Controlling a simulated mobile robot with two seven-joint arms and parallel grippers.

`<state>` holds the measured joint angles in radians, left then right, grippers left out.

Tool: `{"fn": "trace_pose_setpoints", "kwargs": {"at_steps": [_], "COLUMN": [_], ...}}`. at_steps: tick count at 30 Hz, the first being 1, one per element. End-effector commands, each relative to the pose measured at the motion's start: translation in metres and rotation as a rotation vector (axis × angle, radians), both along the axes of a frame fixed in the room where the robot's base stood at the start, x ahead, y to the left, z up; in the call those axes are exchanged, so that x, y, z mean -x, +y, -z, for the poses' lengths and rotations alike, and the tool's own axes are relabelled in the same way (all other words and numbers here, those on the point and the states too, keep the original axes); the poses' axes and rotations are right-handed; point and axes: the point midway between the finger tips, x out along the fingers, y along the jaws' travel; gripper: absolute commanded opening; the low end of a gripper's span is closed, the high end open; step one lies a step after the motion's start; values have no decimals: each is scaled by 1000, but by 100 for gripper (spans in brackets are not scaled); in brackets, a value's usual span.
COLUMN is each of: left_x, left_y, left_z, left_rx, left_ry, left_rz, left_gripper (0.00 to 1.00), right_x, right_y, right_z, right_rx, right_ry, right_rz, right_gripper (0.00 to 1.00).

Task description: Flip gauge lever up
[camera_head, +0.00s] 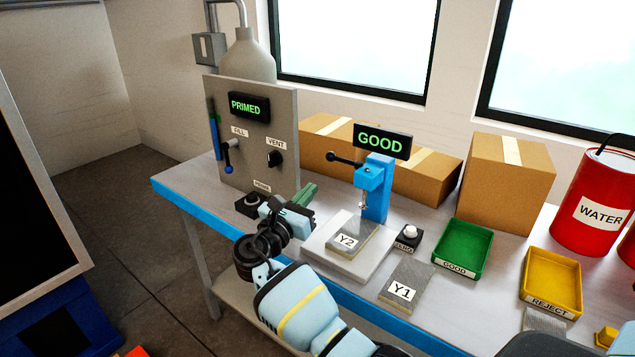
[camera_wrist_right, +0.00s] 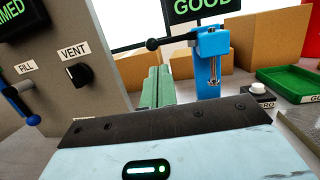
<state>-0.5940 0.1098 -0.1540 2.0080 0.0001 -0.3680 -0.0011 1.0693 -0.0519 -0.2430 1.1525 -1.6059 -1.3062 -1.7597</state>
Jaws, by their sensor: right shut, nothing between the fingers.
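The blue gauge stand (camera_head: 377,190) stands on the bench with a display reading GOOD above it. Its black lever (camera_head: 345,160) points left, roughly level, with a round knob at the end. In the right wrist view the lever (camera_wrist_right: 175,40) shows just above my fingertips, with its blue head (camera_wrist_right: 212,43) to the right. My right gripper (camera_head: 306,193) is shut and empty, its green fingers together (camera_wrist_right: 156,88). In the head view it is left of and below the lever, apart from it. My left gripper is not in view.
Block Y2 (camera_head: 349,240) sits on the pale plate (camera_head: 345,262) by the gauge; block Y1 (camera_head: 409,280) lies in front. A grey panel (camera_head: 254,170) with a PRIMED display stands left. A ZERO button (camera_head: 409,235), green tray (camera_head: 463,250) and yellow tray (camera_head: 552,282) are right; boxes (camera_head: 508,180) stand behind.

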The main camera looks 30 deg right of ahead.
Motion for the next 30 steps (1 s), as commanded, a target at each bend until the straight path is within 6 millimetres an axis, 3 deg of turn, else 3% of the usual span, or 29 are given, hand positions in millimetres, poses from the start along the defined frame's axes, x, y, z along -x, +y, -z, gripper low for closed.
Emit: {"fn": "trace_pose_setpoints", "kwargs": {"at_steps": [3, 9, 30], "left_x": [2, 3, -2], "left_y": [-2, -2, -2], "left_z": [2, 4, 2], "left_rx": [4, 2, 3], "left_ry": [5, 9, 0], "left_rz": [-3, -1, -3], "left_gripper": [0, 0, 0], "right_x": [7, 13, 14], "right_y": [18, 32, 34], "right_z": [5, 7, 7], "right_rx": [-2, 0, 0], "right_ry": [3, 0, -1], "right_rz": [-2, 0, -1], "right_gripper": [0, 0, 0]}}
